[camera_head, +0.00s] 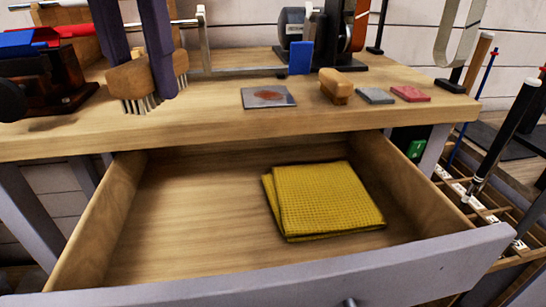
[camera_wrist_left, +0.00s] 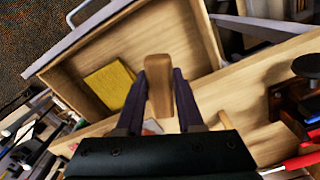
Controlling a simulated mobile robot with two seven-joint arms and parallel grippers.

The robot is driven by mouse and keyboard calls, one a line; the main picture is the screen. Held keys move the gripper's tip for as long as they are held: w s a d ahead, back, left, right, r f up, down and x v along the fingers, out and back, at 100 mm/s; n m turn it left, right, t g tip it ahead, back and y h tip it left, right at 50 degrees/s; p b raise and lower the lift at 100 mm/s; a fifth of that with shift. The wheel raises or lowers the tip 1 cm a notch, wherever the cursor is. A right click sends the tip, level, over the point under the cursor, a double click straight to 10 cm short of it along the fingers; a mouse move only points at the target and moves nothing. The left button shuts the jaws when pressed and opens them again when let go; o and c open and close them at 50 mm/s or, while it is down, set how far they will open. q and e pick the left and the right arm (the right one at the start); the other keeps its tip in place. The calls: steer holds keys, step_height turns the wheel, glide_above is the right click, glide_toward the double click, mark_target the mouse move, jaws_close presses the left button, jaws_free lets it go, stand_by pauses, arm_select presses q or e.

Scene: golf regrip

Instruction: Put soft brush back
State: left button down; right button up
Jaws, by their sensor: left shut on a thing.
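My left gripper (camera_head: 138,76) is shut on a wooden brush (camera_head: 128,83), its bristles pointing down. I take this for the soft brush. It is in front of and above the bench top at the left. In the left wrist view the brush's wooden body (camera_wrist_left: 158,82) sits between the two fingers of the left gripper (camera_wrist_left: 160,78), over the bench edge and open drawer. The open drawer (camera_head: 180,225) holds a folded yellow cloth (camera_head: 322,200). My right gripper is not in view.
On the workbench (camera_head: 210,121) are a metal plate with a reddish patch (camera_head: 268,97), a small wooden block (camera_head: 336,86), a grey block (camera_head: 375,95) and a red block (camera_head: 410,93). A blue block (camera_head: 300,57) and a vise-like tool stand behind. The drawer's left half is bare.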

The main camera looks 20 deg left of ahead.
mark_target(192, 246)
arm_select(q)
step_height(192, 246, down, 20)
steer(key=b, duration=0.3)
steer(key=shift+b, duration=0.3)
steer(key=shift+f, duration=0.15)
steer(key=c, duration=0.5)
jaws_free()
steer(key=shift+c, duration=0.2)
steer(key=shift+r, duration=0.4)
step_height(192, 246, up, 12)
steer(key=p, duration=0.2)
steer(key=shift+f, duration=0.2)
